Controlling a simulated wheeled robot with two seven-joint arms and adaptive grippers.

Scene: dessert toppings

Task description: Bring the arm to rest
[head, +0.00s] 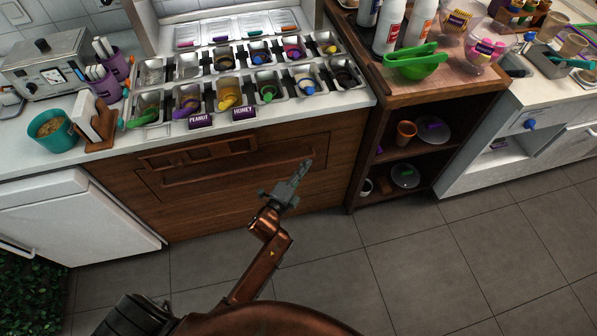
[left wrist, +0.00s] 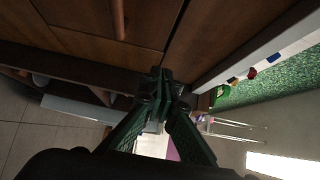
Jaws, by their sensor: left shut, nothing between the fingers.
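My left gripper (head: 302,170) is in front of the wooden drawer cabinet (head: 220,203), below the counter edge and out over the floor. Its fingers point up and slightly right in the head view. In the left wrist view the left gripper's fingertips (left wrist: 162,78) meet, with nothing between them. The wooden drawer front (left wrist: 100,55) fills the upper left of that view. My right gripper is not seen in either view.
The counter holds a tray of topping bins (head: 268,97), a teal bowl (head: 53,131) and a toaster-like appliance (head: 55,65). The tiled floor (head: 400,260) is clear.

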